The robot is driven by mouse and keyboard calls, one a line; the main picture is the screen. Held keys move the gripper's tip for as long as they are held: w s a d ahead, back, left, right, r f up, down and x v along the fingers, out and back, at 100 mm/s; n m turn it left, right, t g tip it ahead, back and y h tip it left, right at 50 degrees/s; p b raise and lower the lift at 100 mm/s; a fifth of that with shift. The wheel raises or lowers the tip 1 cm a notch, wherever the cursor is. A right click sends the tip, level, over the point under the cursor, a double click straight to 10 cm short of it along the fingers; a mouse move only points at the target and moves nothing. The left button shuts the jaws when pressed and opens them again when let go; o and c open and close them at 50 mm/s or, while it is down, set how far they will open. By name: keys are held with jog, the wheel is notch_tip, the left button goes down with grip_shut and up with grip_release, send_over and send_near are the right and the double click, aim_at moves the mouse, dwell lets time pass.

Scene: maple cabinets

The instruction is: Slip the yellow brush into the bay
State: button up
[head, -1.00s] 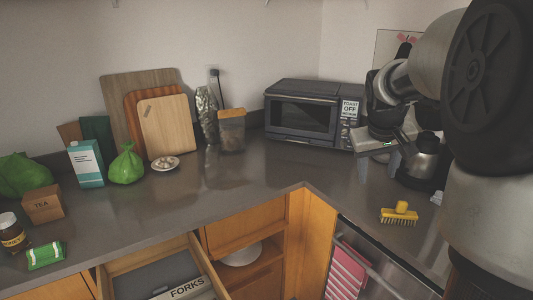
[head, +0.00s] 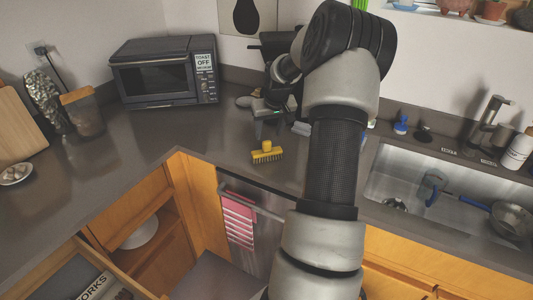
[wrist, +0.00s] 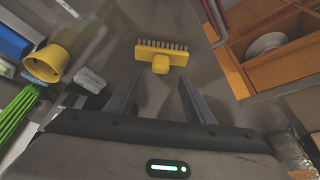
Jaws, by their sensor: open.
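The yellow brush (head: 267,152) lies on the grey counter near its front edge, above the steel appliance front, bristles toward the front. In the wrist view the brush (wrist: 162,55) is just ahead of the fingertips, its stub handle toward me and pointing between them. My gripper (wrist: 160,80) is open and empty, not touching the brush. In the head view my gripper (head: 268,128) hangs over the counter behind the brush, partly hidden by my arm. An open cabinet bay (head: 155,246) with a white plate (head: 139,233) is at lower left; I cannot tell whether it is the task's bay.
A toaster oven (head: 165,72) stands behind left. An open drawer (head: 72,270) labelled FORKS is at lower left. Pink striped cloth (head: 238,220) hangs on the appliance handle. The sink (head: 440,195) is at right. Counter left of the brush is clear.

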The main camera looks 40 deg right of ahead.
aim_at(267, 141)
jog(key=shift+x, duration=3.4)
grip_shut()
